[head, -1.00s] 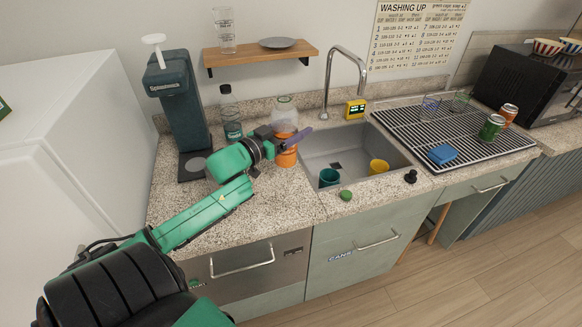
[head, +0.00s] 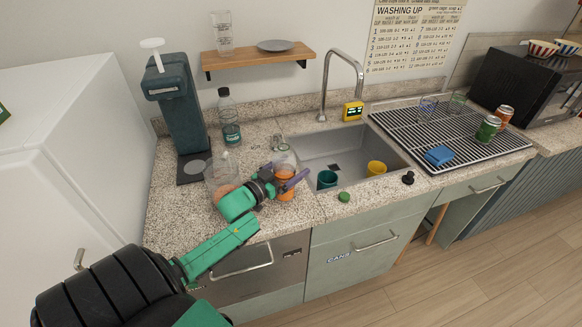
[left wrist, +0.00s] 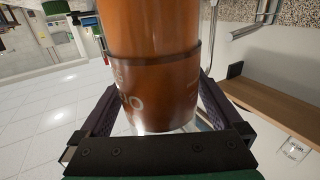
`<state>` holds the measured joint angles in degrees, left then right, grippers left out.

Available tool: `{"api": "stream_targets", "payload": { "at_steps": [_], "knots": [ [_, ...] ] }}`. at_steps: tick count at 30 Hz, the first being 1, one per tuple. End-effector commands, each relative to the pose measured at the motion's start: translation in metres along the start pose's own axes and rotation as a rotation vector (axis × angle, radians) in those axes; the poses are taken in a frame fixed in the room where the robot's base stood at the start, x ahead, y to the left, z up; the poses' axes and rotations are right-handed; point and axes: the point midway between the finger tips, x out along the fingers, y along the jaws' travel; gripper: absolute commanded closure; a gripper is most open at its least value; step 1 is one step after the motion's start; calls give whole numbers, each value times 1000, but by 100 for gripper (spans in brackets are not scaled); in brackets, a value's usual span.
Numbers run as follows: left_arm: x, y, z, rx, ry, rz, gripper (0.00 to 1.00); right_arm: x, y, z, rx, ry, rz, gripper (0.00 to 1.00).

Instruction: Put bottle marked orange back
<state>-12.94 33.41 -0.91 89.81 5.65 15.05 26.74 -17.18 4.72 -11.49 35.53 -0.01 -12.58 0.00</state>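An orange bottle (head: 285,188) with a clear upper part stands upright at my left gripper (head: 296,181), just left of the sink. In the left wrist view the bottle (left wrist: 155,85) fills the space between the two fingers, with a dark orange label band and pale lettering partly seen. The fingers lie along both its sides, and the gripper is shut on it. I cannot tell whether its base touches the counter. A second clear bottle (head: 221,172) with some orange low down stands behind my left wrist. My right gripper is not in view.
A clear bottle with a dark label (head: 229,118) stands at the back beside the green dispenser (head: 178,110). The sink (head: 345,150) holds a teal cup and a yellow cup. A green round object (head: 344,197) lies at the front edge. A wall shelf (head: 258,60) hangs above.

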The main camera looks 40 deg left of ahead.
Motion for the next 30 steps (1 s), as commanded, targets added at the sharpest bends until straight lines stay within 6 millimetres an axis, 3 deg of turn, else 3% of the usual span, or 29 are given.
{"api": "stream_targets", "payload": {
  "at_steps": [10, 24, 30],
  "knots": [
    [-7, 0, -2, -1, -2, -1, 0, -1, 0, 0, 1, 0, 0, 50],
    [-91, 0, -1, -1, -4, -1, 0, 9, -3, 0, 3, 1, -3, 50],
    [-116, 0, -2, -1, -3, -1, 0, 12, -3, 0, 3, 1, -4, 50]
  ]
}}
